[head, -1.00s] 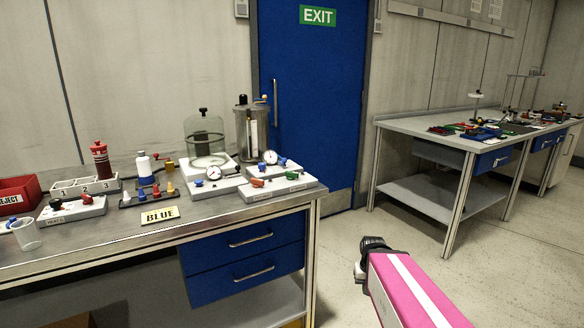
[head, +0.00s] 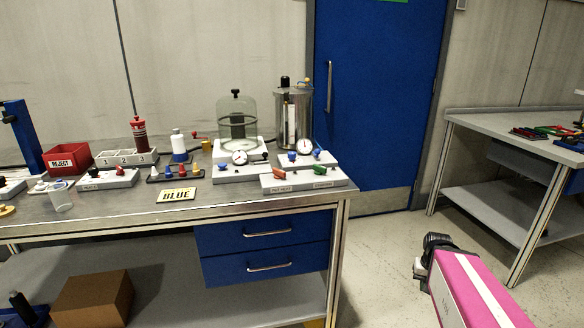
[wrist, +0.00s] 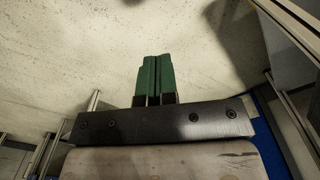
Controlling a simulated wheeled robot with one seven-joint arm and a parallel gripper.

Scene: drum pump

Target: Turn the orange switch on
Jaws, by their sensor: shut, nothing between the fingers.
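The orange switch (head: 279,173) sits on the left part of a low white box (head: 305,182) at the right front of the bench, in the head view. It looks orange-red, and its exact setting is too small to tell. A green switch (head: 320,170) is on the same box, to its right. My gripper (wrist: 155,80) shows in the wrist view with its green fingers together, shut and empty, over pale floor. In the head view my pink arm is at the lower right, well away from the box; the fingers cannot be made out there.
Behind the box stand gauges (head: 240,157), a glass bell jar (head: 237,120) and a metal cylinder (head: 294,118). A second bench (head: 480,122) is at the right. Open floor lies between the benches.

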